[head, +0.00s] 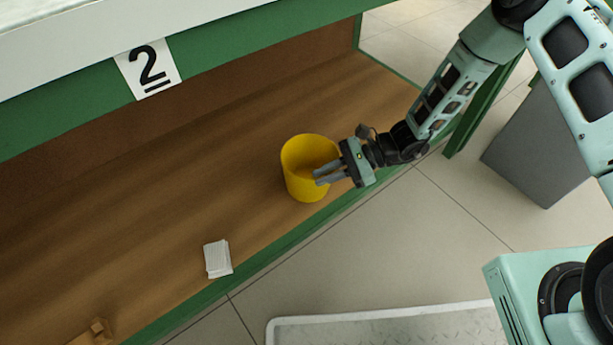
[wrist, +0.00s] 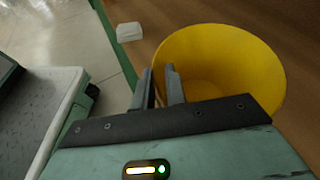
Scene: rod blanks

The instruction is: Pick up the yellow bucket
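The yellow bucket (head: 302,180) stands upright and empty on the brown wooden shelf, near its front edge. My gripper (head: 319,176) reaches in from the right, at the bucket's right side in the head view. Its two grey fingers overlap the bucket's rim there. In the wrist view the bucket (wrist: 255,75) fills the upper right. The fingers (wrist: 159,80) are a little apart, with one in front of the bucket's interior and the other outside its left edge. Contact with the wall cannot be made out. The bucket's lower near side is hidden by my gripper in the wrist view.
A small white stack (head: 217,259) lies on the shelf left of the bucket, also in the wrist view (wrist: 129,32). A wooden piece (head: 97,332) lies at lower left. A green beam with a "2" sign (head: 148,69) overhangs the shelf. A grey bin (head: 537,145) stands right.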

